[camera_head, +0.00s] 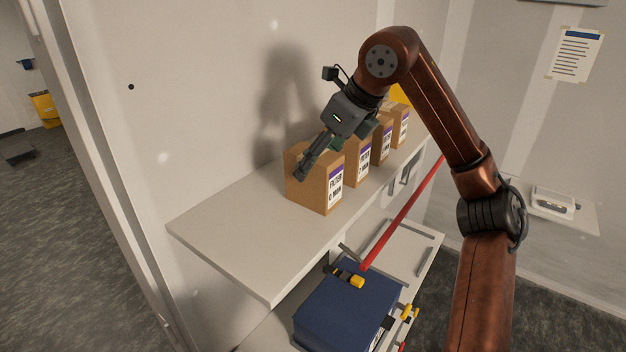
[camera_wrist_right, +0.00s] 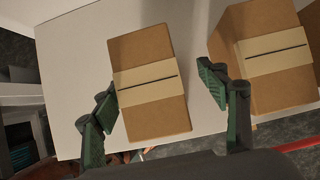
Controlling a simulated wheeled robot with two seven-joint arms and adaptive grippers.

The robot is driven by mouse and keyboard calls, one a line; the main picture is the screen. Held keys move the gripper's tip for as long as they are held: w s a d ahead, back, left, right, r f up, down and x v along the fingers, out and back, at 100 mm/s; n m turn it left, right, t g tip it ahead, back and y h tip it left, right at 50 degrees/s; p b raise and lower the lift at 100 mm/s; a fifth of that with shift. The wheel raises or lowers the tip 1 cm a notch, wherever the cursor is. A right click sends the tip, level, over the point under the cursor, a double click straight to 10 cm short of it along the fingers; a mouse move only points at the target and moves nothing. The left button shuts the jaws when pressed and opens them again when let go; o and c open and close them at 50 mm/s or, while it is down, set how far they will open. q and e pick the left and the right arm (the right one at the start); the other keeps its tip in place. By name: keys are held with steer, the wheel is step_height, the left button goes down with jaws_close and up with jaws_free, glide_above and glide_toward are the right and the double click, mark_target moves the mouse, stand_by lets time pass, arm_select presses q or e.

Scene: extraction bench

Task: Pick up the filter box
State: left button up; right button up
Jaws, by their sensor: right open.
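Several brown cardboard filter boxes stand in a row on the white shelf (camera_head: 230,225). The nearest filter box (camera_head: 314,182) has a white and purple label, and the others recede behind it to the right. My right gripper (camera_head: 318,160) reaches over the nearest box from above. In the right wrist view, that box's taped top (camera_wrist_right: 150,85) lies between the two open green-padded fingers (camera_wrist_right: 165,105). A second box (camera_wrist_right: 265,60) stands just right of the right finger. I cannot tell whether a finger touches either box. My left gripper is not in view.
A dark blue case (camera_head: 345,310) with yellow latches sits below the shelf. A red bar (camera_head: 403,215) slants past the shelf's right side. The left end of the shelf is bare. A wall rises behind the boxes.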

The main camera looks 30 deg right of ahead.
steer(key=x, duration=0.4)
steer(key=p+x, duration=0.1)
steer(key=x, duration=0.1)
steer(key=shift+s+a+f, duration=0.15)
steer(key=shift+a+f, duration=0.1)
steer(key=shift+a, duration=0.15)
steer(key=shift+c, duration=0.4)
steer(key=c, duration=1.3)
